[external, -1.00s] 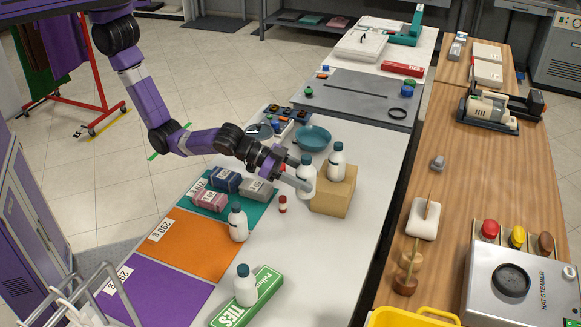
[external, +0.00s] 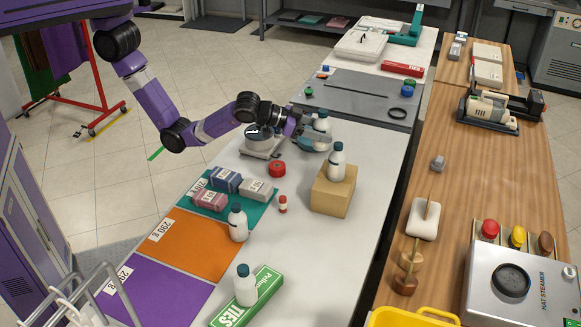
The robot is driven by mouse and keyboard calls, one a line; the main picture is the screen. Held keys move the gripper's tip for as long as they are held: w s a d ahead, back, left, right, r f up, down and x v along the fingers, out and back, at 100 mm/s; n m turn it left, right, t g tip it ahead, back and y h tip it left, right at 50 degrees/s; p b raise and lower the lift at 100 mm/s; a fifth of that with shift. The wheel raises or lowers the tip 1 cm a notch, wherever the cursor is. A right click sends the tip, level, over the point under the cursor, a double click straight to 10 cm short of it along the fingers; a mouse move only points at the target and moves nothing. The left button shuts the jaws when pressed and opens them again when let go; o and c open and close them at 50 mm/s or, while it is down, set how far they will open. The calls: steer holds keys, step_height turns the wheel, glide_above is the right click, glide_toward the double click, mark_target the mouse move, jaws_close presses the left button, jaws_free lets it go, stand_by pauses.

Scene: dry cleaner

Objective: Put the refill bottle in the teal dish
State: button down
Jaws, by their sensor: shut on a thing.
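My gripper (external: 308,140) is shut on a white bottle with a dark blue cap (external: 321,124), which it holds upright. The teal dish (external: 318,148) is at the far part of the white table, mostly hidden behind my gripper and the bottle. The held bottle appears over the dish; I cannot tell whether its base is in the dish or above it. Similar white bottles stand on the cardboard box (external: 338,162), by the orange mat (external: 237,223) and on the green ties box (external: 245,286).
A scale (external: 262,148) stands left of the dish. A red roll (external: 277,169), a small red-and-white bottle (external: 283,204) and the cardboard box (external: 332,196) stand nearer. Folded cloth bundles (external: 226,180) lie on a teal mat. The table's right front is clear.

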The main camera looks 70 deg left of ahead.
steer(key=w+a+r+n+y+b, duration=0.1)
steer(key=w+a+n+y, duration=0.3)
steer(key=a, duration=0.9)
steer(key=w+a+n+y+b, duration=0.25)
steer(key=w+a, duration=0.25)
steer(key=a, duration=0.8)
steer(key=shift+m+t, duration=0.3)
steer(key=shift+m, duration=0.05)
steer(key=shift+w+a+f+p, duration=0.1)
steer(key=shift+f+p, duration=0.15)
steer(key=shift+f, duration=4.7)
steer(key=shift+w+a+f+p, duration=0.1)
steer(key=shift+f+p, duration=0.15)
steer(key=shift+f, duration=4.65)
steer(key=shift+f+b, duration=0.5)
steer(key=shift+b, duration=0.15)
steer(key=c, duration=0.6)
jaws_free()
steer(key=shift+s, duration=0.1)
steer(key=shift+r, duration=0.1)
